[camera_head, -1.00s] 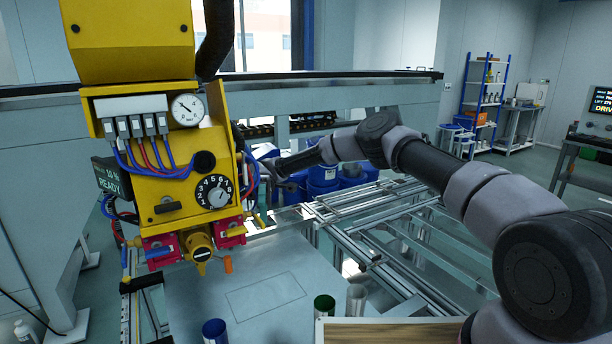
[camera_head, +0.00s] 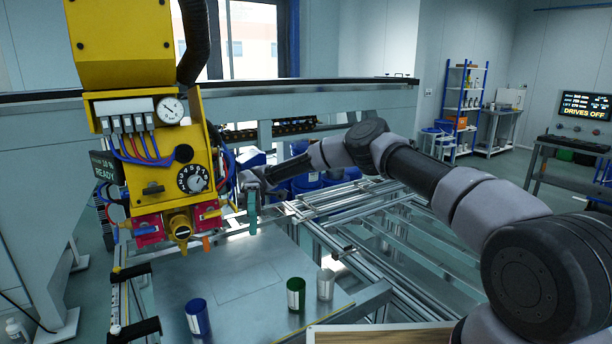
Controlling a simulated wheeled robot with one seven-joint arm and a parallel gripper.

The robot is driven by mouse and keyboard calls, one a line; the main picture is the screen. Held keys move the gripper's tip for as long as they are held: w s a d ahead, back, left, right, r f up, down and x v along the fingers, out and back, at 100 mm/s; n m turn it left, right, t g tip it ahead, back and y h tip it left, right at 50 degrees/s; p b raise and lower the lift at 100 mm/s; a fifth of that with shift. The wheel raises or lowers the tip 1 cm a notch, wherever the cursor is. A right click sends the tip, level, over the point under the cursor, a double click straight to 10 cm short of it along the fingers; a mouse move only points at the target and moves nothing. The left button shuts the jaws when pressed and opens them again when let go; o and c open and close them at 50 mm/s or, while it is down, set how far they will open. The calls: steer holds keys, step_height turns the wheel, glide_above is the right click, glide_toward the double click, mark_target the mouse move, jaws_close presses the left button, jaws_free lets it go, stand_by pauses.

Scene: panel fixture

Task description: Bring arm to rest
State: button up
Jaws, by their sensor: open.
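My arm reaches from the lower right to the middle of the view. My gripper (camera_head: 252,213) is at its far end, just right of the yellow panel unit (camera_head: 150,90), and hangs over the back of the metal plate. Its teal fingers point down and look empty, with a visible gap between them and the plate. The gap between the fingers is hard to see from this side. My gripper appears apart from all of these.
A blue cup (camera_head: 198,317), a green cup (camera_head: 296,295) and a pale cup (camera_head: 325,284) stand on the metal plate (camera_head: 235,265). Aluminium rails (camera_head: 350,240) run right of it. Blue drums stand behind my forearm. A wood-topped board is at the front edge.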

steer(key=d+r+m+t+y, duration=0.2)
steer(key=d+r+m+t, duration=0.9)
steer(key=d+r, duration=0.7)
steer(key=s+d+r+m+t+y, duration=0.1)
steer(key=s+d+r+m+t, duration=0.3)
steer(key=d, duration=0.5)
steer(key=s+d+r+m+t+y, duration=0.1)
steer(key=s+d+r+m+t, duration=0.2)
steer(key=s+d+m+t, duration=0.3)
steer(key=d+m+t, duration=0.2)
steer(key=d+t, duration=0.2)
steer(key=shift+r+m+y, duration=0.4)
